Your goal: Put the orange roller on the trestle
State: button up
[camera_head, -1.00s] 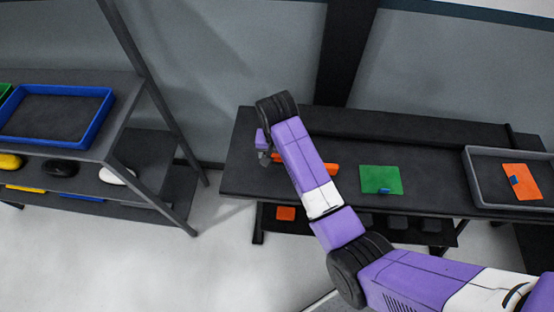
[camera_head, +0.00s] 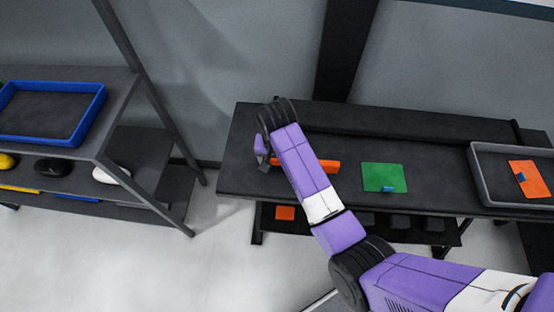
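The orange roller (camera_head: 327,166) shows at the left part of the long dark table (camera_head: 430,178), partly hidden behind my purple arm. A small bit of orange also shows on the arm's left side, close to my gripper (camera_head: 264,163). My gripper is at the left end of the table, pointing down beside the roller's left part. Its fingers are small and mostly hidden by the wrist, so I cannot tell whether they are open or shut on the roller. I also cannot tell whether the roller touches the tabletop.
A green sheet (camera_head: 384,177) with a blue clip lies right of the roller. A grey tray (camera_head: 481,182) holding an orange sheet (camera_head: 529,180) stands at the right. A dark shelf at the left holds a blue tray (camera_head: 101,102). Floor is clear between shelf and table.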

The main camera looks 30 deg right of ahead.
aim_at(277, 164)
jog(key=shift+s+f, duration=0.2)
jog(key=shift+f, duration=0.2)
jog(key=shift+c, duration=0.6)
jog(key=o, duration=1.9)
jog(key=shift+a+f, duration=0.1)
jog(key=shift+s, duration=0.15)
notch_tip(277, 164, up, 14)
jog(key=p, duration=0.2)
jog(key=shift+s+a+f, duration=0.2)
jog(key=shift+s+a, duration=0.1)
jog(key=shift+a, duration=0.05)
